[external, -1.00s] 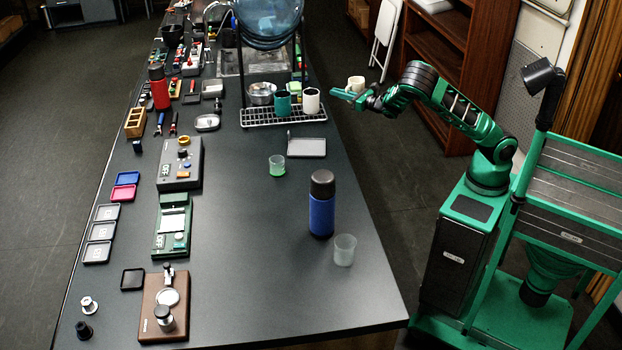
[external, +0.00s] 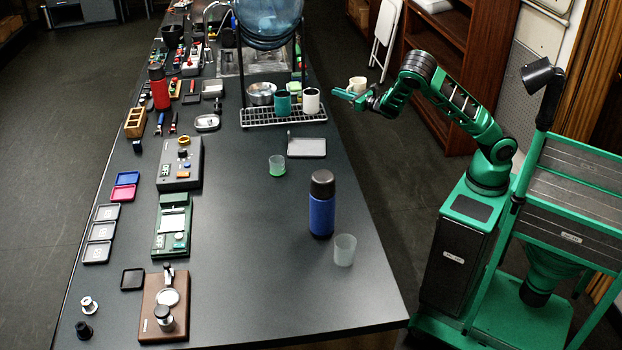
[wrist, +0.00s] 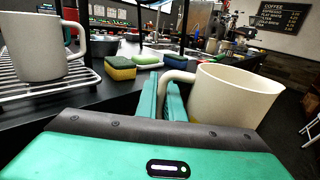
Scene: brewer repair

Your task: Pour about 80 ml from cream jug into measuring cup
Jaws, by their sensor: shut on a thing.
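The cream jug (external: 357,84) is a small cream-coloured cup with a handle. My gripper (external: 346,94) is shut on its handle and holds it in the air off the right side of the counter, beside the drying rack. In the wrist view the jug (wrist: 236,92) looks about upright, right of my closed fingers (wrist: 168,96); its contents are hidden. Two clear cups stand on the counter: one with green at its base (external: 277,166), and a frosted one (external: 345,250) near the front right. I cannot tell which is the measuring cup.
A blue flask (external: 322,205) stands between the clear cups, close to the frosted one. A wire rack (external: 283,117) holds a teal mug and a white mug (wrist: 36,48). A grey tray (external: 306,147) lies before it. The counter's middle is mostly clear.

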